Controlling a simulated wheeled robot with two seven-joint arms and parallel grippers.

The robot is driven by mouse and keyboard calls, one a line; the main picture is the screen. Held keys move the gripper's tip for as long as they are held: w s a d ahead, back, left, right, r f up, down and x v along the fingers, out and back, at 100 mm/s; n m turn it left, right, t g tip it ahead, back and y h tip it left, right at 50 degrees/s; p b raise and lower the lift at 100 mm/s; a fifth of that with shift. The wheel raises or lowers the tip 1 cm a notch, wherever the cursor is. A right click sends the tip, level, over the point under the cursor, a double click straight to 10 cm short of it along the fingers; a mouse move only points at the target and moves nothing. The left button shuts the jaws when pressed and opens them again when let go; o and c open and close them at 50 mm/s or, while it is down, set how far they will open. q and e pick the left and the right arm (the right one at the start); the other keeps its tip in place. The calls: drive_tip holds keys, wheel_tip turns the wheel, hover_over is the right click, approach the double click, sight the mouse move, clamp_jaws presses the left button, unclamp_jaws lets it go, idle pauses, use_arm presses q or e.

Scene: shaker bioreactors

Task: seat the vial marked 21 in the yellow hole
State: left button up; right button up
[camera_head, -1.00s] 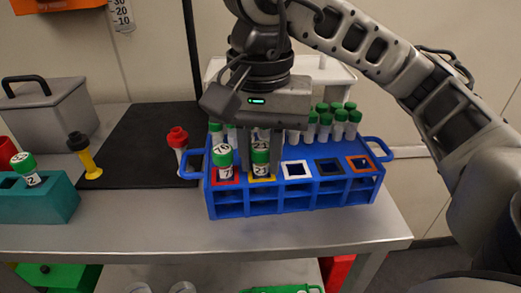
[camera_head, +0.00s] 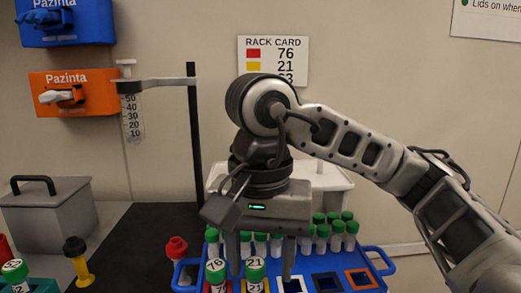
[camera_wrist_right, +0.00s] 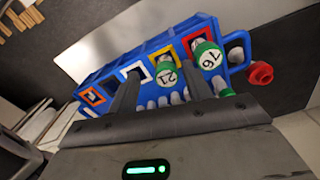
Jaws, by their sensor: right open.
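The vial marked 21 (camera_head: 256,268) has a green cap and stands upright in the yellow-framed hole (camera_wrist_right: 157,63) of the blue rack (camera_head: 374,257). The vial also shows in the right wrist view (camera_wrist_right: 166,75). My right gripper (camera_head: 260,270) is open, with one finger on each side of this vial and a gap to it. Its fingers also show in the wrist view (camera_wrist_right: 160,85). The vial marked 76 (camera_head: 216,272) stands in the red-framed hole beside it. The lower part of the rack is cut off in the head view. My left gripper is not in view.
White (camera_wrist_right: 133,72), dark and orange-framed (camera_wrist_right: 92,96) holes in the rack look empty. A rack card (camera_head: 272,62) on the wall pairs yellow with 21.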

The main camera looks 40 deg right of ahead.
use_arm(q)
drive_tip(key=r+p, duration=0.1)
drive_tip(key=p, duration=0.1)
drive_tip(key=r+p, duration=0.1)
drive_tip(key=p, duration=0.1)
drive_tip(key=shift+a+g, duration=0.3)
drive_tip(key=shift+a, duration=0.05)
use_arm(e)
wheel_tip(320, 180, up, 14)
